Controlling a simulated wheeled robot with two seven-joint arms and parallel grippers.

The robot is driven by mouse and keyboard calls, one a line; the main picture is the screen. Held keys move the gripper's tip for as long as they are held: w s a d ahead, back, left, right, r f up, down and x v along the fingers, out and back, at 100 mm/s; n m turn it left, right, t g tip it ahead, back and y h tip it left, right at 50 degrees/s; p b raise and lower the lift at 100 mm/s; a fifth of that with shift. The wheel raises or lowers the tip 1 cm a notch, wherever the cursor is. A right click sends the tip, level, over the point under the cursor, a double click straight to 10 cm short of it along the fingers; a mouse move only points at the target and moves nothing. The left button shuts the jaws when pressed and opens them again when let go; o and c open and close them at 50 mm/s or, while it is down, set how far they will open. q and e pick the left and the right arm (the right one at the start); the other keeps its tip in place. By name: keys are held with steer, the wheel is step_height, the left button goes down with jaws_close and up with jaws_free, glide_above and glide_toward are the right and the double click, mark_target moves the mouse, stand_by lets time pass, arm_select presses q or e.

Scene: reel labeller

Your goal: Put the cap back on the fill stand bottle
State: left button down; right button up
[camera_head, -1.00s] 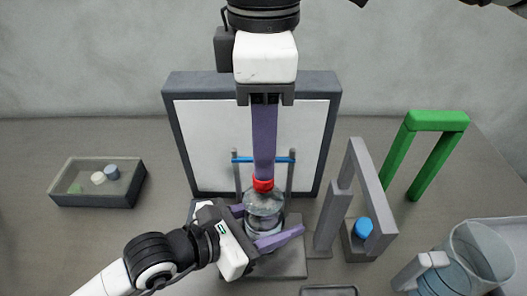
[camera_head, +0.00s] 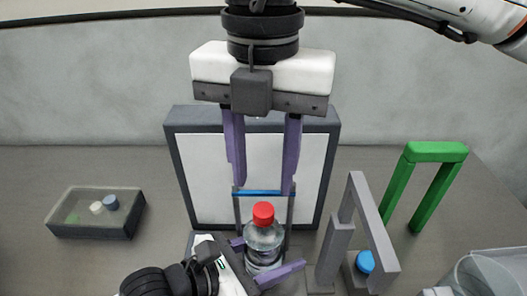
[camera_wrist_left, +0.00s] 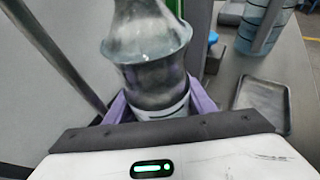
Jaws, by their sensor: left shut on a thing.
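The clear fill stand bottle (camera_head: 264,244) stands upright on the fill stand, with the red cap (camera_head: 263,213) seated on its neck in the head view. My left gripper (camera_head: 270,262) is shut around the bottle's lower body. The left wrist view shows the bottle (camera_wrist_left: 150,60) between its fingers, with the cap out of that view. My right gripper (camera_head: 263,190) hangs above and behind the cap. Its two purple fingers are wide apart and hold nothing. From here I cannot tell how tightly the cap sits.
A grey tray (camera_head: 70,231) with small caps is at left. A white panel with dark frame (camera_head: 181,150) stands behind the bottle. A grey frame (camera_head: 372,225) with a blue cap (camera_head: 365,261), a green arch (camera_head: 436,152) and a clear jug (camera_head: 480,275) are at right.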

mark_target(264, 209)
steer(key=n, duration=0.7)
steer(key=shift+r, duration=0.3)
steer(key=n, duration=0.6)
steer(key=shift+r, duration=0.25)
steer(key=n, duration=0.6)
steer(key=shift+r+n, duration=0.25)
steer(key=shift+n, duration=0.15)
steer(key=n, duration=0.6)
steer(key=shift+r, duration=0.2)
steer(key=shift+f, duration=0.1)
steer(key=shift+f, duration=3.9)
